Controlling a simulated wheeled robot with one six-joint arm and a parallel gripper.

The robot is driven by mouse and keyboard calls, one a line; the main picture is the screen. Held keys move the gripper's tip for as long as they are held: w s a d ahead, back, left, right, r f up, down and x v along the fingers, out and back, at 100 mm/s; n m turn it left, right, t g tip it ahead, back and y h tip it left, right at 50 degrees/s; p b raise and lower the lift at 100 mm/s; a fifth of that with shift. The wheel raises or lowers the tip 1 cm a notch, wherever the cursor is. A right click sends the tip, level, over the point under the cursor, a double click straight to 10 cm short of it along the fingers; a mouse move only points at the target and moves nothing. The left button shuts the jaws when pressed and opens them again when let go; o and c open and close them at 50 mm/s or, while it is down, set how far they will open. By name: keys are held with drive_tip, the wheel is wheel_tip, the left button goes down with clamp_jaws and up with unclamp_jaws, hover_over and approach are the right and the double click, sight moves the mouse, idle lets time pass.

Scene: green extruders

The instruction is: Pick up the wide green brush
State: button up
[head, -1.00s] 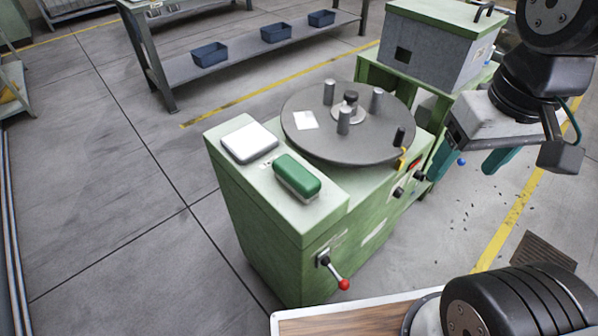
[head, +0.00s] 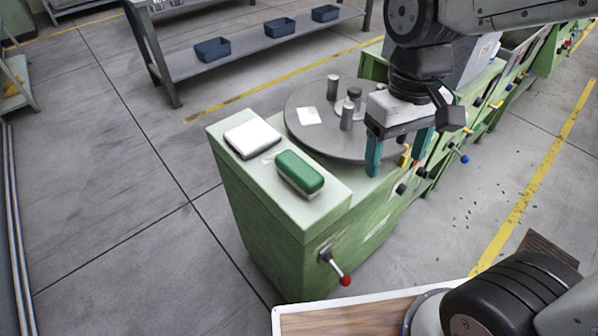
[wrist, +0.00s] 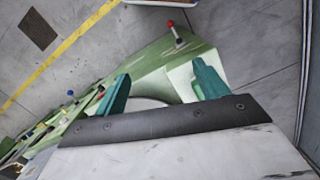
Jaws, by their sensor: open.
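The wide green brush (head: 299,173) lies on the pale green top of the machine (head: 330,205), near its front corner. It has a green upper body and a lighter underside. My gripper (head: 393,156) is open and empty, above the right part of the machine by the round turntable, to the right of the brush and apart from it. In the wrist view the two teal fingers (wrist: 160,88) are spread wide over the machine.
A white-topped pad (head: 252,137) lies left of the brush. The grey turntable (head: 318,145) carries upright metal pegs. A red-knobbed lever (head: 345,280) sticks out from the machine's front. Blue bins (head: 212,49) stand on a shelf behind. Open floor lies to the left.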

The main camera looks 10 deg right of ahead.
sight(298, 165)
drive_tip(key=w+a+f+n, duration=0.1)
drive_tip(key=w+a+f, duration=0.1)
drive_tip(key=w+a, duration=0.1)
drive_tip(key=w+a+f+n, duration=0.1)
drive_tip(key=w+a+f, duration=0.2)
drive_tip(key=a, duration=0.2)
drive_tip(key=w+a+f+n, duration=0.1)
drive_tip(key=w+a+f, duration=0.2)
drive_tip(key=shift+w+a+f, duration=0.25)
drive_tip(key=shift+a, duration=0.15)
drive_tip(key=w+a, duration=0.1)
drive_tip(key=w+a+t, duration=0.1)
drive_tip(key=w, duration=0.1)
drive_tip(key=shift+w+f+n, duration=0.1)
drive_tip(key=shift+w+n, duration=0.1)
drive_tip(key=shift+n, duration=0.1)
wheel_tip(298, 165, down, 8)
drive_tip(key=shift+w+a+r, duration=0.1)
drive_tip(key=shift+w+r, duration=0.05)
drive_tip(key=shift+r, duration=0.05)
drive_tip(key=c, duration=1.2)
